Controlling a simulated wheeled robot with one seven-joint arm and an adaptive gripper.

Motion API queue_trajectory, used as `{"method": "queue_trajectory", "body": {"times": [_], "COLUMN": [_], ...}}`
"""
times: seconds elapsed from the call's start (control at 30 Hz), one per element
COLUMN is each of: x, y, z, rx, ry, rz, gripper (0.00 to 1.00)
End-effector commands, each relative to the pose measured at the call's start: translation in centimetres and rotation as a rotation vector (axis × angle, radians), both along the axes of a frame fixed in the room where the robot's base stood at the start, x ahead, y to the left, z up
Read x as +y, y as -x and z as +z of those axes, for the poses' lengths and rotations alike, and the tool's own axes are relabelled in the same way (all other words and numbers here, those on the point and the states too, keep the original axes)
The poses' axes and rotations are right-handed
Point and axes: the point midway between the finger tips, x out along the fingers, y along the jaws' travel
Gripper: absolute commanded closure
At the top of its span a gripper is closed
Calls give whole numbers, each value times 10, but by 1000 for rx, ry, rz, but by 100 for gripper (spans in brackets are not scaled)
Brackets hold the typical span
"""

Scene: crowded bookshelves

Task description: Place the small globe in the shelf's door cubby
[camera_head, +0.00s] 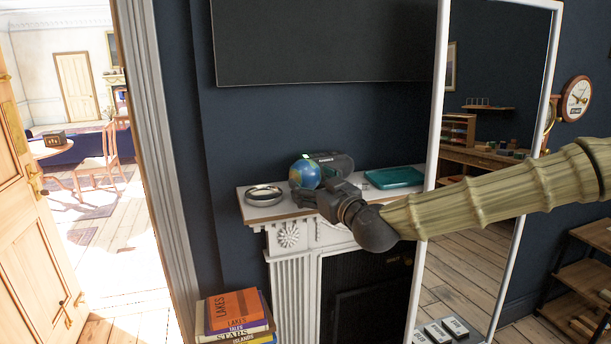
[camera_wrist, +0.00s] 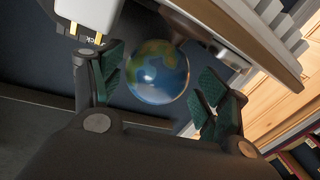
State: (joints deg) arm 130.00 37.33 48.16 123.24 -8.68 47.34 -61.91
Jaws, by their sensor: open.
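The small globe (camera_head: 306,172), blue with green and tan land, is on the white mantel (camera_head: 270,212) of a fireplace. My gripper (camera_head: 310,197) is at the mantel's front edge, just in front of the globe. In the wrist view the globe (camera_wrist: 157,72) appears between the two green-padded fingers of my gripper (camera_wrist: 160,95), which are open, with a gap visible on each side. The globe's base is hard to make out. A wooden shelf (camera_head: 580,270) stands at the far right, partly out of frame; I cannot make out a door cubby in it.
A silver round dish (camera_head: 263,195) lies left of the globe, a dark radio-like box (camera_head: 332,163) behind it, and a teal tray (camera_head: 394,177) to the right. A white-framed mirror (camera_head: 432,150) stands right of the fireplace. Stacked books (camera_head: 235,312) are on the floor at lower left.

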Motion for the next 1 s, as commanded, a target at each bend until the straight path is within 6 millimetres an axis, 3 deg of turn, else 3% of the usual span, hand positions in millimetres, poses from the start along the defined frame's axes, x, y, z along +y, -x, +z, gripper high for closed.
{"method": "queue_trajectory", "body": {"times": [0.33, 0.7, 0.73, 0.9, 1.0], "x": [15, 18, 18, 18, 18], "y": [-28, -33, -33, -33, -33], "z": [3, 2, 2, 2, 2], "rx": [1, 0, 0, 0, 0], "ry": [0, -1, -1, -1, -1], "rz": [0, 0, 0, 0, 0], "gripper": [25, 25, 27, 56, 60]}}
